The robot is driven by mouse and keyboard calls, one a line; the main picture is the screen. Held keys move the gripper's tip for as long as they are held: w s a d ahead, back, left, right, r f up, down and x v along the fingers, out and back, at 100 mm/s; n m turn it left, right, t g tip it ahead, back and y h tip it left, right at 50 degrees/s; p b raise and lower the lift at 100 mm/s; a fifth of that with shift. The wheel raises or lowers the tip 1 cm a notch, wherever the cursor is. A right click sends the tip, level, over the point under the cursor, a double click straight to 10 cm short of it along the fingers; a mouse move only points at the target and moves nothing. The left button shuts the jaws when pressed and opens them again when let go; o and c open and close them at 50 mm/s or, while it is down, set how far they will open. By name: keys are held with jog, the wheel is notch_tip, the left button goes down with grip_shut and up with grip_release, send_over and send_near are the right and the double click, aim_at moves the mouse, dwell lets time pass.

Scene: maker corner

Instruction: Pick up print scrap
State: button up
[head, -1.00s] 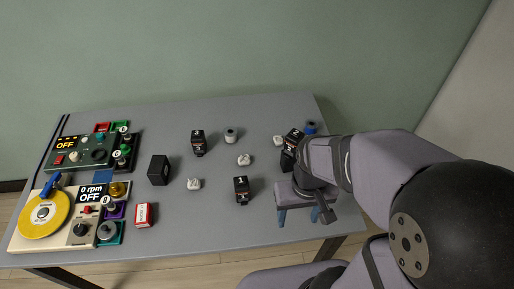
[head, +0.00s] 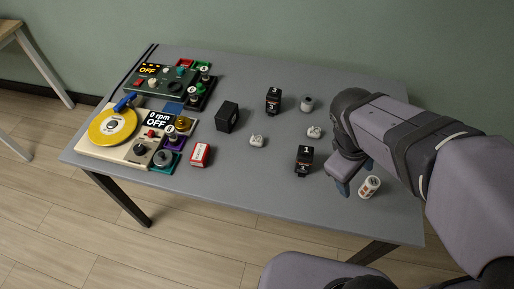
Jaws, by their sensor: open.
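Small white lumpy pieces, which look like print scrap, lie on the grey table. One white piece (head: 257,140) is left of the middle, and another white piece (head: 314,131) is further right, nearer my gripper. My gripper (head: 354,179) has blue fingertips and is open, pointing down over the right part of the table. It is right of both white pieces and apart from them. I see nothing held between the fingers. My arm hides the table area behind it.
Black labelled blocks (head: 273,101) (head: 304,160), a black box (head: 227,117), a grey spool-like cylinder (head: 307,103) and a red-white box (head: 200,154) stand about. A white-orange cylinder (head: 369,187) is close beside my gripper. Control panels (head: 128,134) fill the left. The front middle is clear.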

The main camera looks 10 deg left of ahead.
jog(key=w+a+f+n+t+b, duration=0.1)
jog(key=w+a+n+t+b, duration=0.7)
jog(key=a+n, duration=0.55)
jog(key=a+r+n+t+y+b, duration=0.3)
jog(key=a+n+t+b, duration=0.15)
jog(key=a+n, duration=0.8)
jog(key=m, duration=0.2)
send_near(255, 143)
jog(key=w, duration=0.2)
jog(key=shift+w+r+g, duration=0.3)
jog(key=shift+w+g, duration=0.05)
jog(key=shift+f, duration=0.3)
jog(key=shift+x, duration=3.65)
jog(key=shift+d+f, duration=0.1)
jog(key=shift+s, duration=0.1)
jog(key=c, duration=1.1)
